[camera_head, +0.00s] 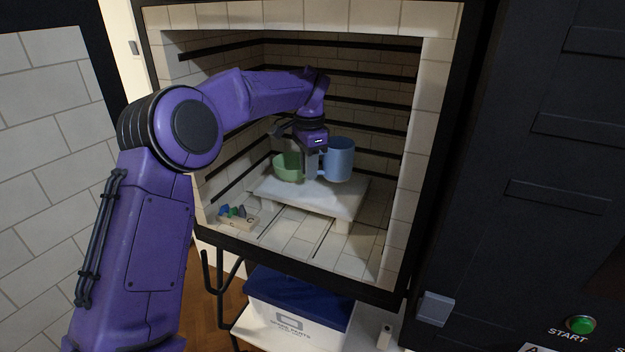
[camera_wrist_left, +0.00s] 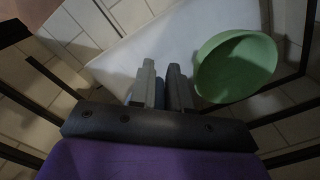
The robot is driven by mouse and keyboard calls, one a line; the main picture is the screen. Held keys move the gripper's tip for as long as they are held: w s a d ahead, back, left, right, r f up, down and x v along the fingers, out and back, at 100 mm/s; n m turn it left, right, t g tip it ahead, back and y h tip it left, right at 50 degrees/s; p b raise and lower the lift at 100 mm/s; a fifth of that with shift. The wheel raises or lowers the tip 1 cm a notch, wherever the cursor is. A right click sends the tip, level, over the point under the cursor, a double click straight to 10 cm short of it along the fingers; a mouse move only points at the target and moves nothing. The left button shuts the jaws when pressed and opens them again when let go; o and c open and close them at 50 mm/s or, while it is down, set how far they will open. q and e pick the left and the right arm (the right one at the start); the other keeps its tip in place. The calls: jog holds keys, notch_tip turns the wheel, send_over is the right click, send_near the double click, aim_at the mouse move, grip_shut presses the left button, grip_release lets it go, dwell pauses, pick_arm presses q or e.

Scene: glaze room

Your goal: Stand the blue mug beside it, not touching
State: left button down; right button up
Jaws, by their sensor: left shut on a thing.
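The blue mug (camera_head: 340,160) is upright over the white kiln shelf (camera_head: 333,200), to the right of the green bowl (camera_head: 287,172). My left gripper (camera_head: 312,168) is shut on the mug's handle side, between mug and bowl. I cannot tell whether the mug's base rests on the shelf. In the left wrist view the fingers (camera_wrist_left: 161,85) point over the shelf (camera_wrist_left: 150,50); only a bit of blue (camera_wrist_left: 159,92) shows by them. The bowl (camera_wrist_left: 236,66) is close beside the right finger there. My right gripper is out of view.
The brick kiln walls (camera_head: 405,150) surround the shelf on the sides and back. A small tray with coloured pieces (camera_head: 237,217) lies on the kiln floor at left. A blue-lidded box (camera_head: 300,300) is below the kiln. The shelf's front part is bare.

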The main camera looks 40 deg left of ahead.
pick_arm(q)
notch_tip(320, 180, down, 4)
jog(key=shift+d+f+b, duration=0.1)
jog(key=shift+d+b, duration=0.05)
jog(key=shift+b, duration=0.75)
jog(key=shift+w+p, duration=0.4)
jog(key=shift+w+f, duration=0.1)
jog(key=shift+s+f+b, duration=0.1)
jog(key=shift+s+b, duration=0.15)
jog(key=shift+b, duration=0.1)
jog(key=c, duration=1.1)
grip_release()
jog(key=shift+w, duration=0.1)
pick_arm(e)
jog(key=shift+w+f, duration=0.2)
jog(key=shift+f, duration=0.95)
